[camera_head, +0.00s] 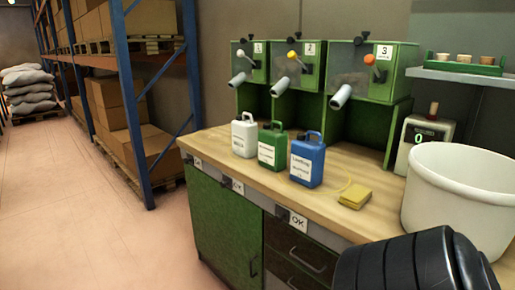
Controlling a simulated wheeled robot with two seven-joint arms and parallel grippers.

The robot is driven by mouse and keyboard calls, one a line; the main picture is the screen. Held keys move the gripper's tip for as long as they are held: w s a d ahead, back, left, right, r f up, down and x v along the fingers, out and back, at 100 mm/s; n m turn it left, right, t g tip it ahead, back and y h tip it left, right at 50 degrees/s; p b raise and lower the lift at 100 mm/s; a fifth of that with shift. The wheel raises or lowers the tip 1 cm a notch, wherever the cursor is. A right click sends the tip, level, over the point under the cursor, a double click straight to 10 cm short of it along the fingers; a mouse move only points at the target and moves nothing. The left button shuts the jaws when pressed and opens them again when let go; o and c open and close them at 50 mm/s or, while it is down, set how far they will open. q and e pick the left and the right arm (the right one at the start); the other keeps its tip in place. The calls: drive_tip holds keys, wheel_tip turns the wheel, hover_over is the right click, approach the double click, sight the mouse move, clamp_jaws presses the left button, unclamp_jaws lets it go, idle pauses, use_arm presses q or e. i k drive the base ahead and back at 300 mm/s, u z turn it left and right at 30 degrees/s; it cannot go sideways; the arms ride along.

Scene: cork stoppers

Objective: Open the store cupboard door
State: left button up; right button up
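A green cupboard door (222,222) forms the left part of the front below the wooden worktop. It looks shut and flush with the frame. A dark upright handle (253,267) sits low near its right edge. The bottom of the door is cut off by the picture edge. No label names it as the store cupboard. Neither of my grippers shows; only a dark ribbed part, which looks like my own arm, is in the lower right corner.
On the worktop (345,163) stand a white canister (245,138), a green canister (271,148), a blue canister (307,162), a yellow cloth or pad (354,197) and a large white tub (462,200). Dark drawers (297,255) lie right of the door. Floor (95,215) left of the bench is clear.

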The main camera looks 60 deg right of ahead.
sight(227, 227)
drive_tip(key=z, duration=2)
